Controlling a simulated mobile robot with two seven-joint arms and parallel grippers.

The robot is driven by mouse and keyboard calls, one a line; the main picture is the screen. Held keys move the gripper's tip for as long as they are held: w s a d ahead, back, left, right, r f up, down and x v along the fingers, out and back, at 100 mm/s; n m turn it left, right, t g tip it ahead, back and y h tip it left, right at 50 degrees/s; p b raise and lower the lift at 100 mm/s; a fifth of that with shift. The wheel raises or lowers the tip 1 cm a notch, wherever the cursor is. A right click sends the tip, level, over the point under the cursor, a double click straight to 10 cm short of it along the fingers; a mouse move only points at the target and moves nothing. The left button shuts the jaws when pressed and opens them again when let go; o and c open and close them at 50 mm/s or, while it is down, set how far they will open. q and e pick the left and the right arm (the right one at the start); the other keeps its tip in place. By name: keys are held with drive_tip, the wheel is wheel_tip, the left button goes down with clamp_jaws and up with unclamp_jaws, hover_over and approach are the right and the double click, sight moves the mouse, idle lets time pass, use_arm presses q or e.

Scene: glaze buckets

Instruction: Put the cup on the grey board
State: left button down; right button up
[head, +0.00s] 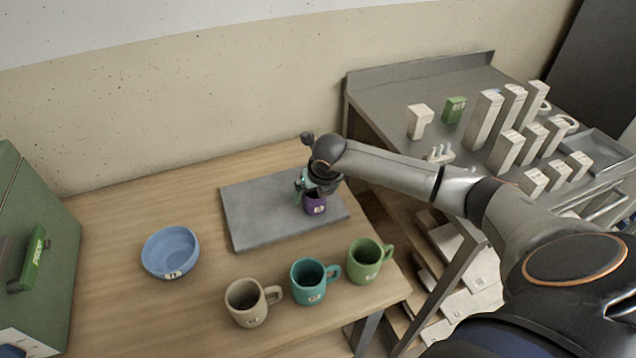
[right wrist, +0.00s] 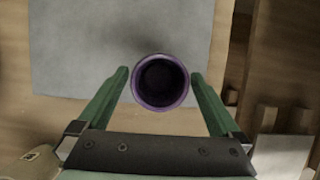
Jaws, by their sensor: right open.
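A purple cup (head: 315,204) with a white label stands upright on the right part of the grey board (head: 250,212). In the right wrist view the cup (right wrist: 160,82) shows from above as a round rim with a dark inside. My right gripper (head: 309,186) is over the board at the cup. Its green fingers (right wrist: 161,88) are open, one on each side of the cup, with a gap visible on both sides. The gripper hides part of the cup in the head view. My left gripper is not in view.
A blue bowl (head: 170,252) stands left of the board. Beige (head: 246,303), teal (head: 308,282) and green (head: 364,262) mugs stand along the front edge. A green box (head: 45,250) is at far left. A grey metal table (head: 385,95) with several blocks stands at right.

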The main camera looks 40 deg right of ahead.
drive_tip(key=p+v, duration=0.1)
drive_tip(key=v, duration=1)
